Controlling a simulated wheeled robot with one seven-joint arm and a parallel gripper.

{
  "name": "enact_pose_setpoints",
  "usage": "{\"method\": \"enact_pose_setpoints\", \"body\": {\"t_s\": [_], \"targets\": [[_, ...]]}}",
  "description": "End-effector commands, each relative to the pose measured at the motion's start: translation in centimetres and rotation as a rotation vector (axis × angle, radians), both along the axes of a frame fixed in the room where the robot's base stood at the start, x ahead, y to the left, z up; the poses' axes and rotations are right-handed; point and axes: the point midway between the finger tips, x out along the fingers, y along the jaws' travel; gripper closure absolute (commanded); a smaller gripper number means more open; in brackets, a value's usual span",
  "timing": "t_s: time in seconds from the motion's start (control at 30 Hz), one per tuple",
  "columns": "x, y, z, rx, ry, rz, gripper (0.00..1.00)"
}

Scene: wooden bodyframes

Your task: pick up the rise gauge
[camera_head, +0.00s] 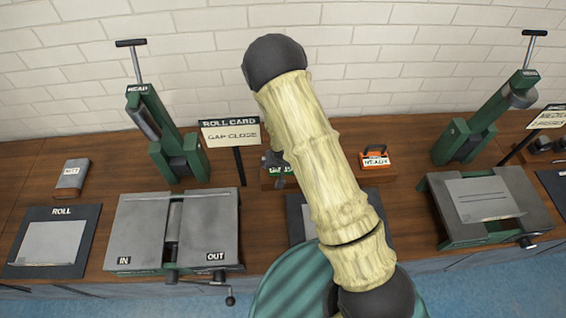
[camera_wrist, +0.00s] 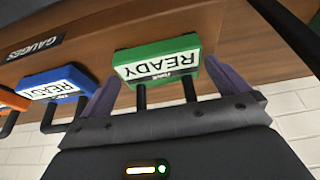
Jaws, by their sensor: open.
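A green gauge block (camera_wrist: 158,60) with a white READY label is in the middle of the wrist view, upside down, with a dark handle towards me. My gripper (camera_wrist: 160,82) is open, one purple-grey finger at each side of the handle, the tips close to the block. Contact cannot be told. The small print is too blurred to tell which is the rise gauge. In the head view the orange gauge (camera_head: 375,158) shows; my arm hides the blue one and most of my gripper.
The gauges are on a wooden stand marked GAUGES (camera_wrist: 35,46). In the head view, a ROLL CARD sign (camera_head: 230,132) and a green press (camera_head: 178,155) stand left. Another press (camera_head: 470,135) stands right. Metal plate fixtures (camera_head: 205,235) lie along the bench front.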

Motion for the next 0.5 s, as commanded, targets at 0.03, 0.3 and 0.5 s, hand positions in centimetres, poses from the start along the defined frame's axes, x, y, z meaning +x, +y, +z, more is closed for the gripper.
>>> {"method": "enact_pose_setpoints", "body": {"t_s": [0.03,0.3,0.5], "targets": [[0.2,0.0,-0.5,-0.001,0.001,0.001,0.0],[0.7,0.0,-1.7,0.001,0.0,0.001,0.0],[0.7,-0.2,-1.7,0.0,-0.001,-0.003,0.0]]}}
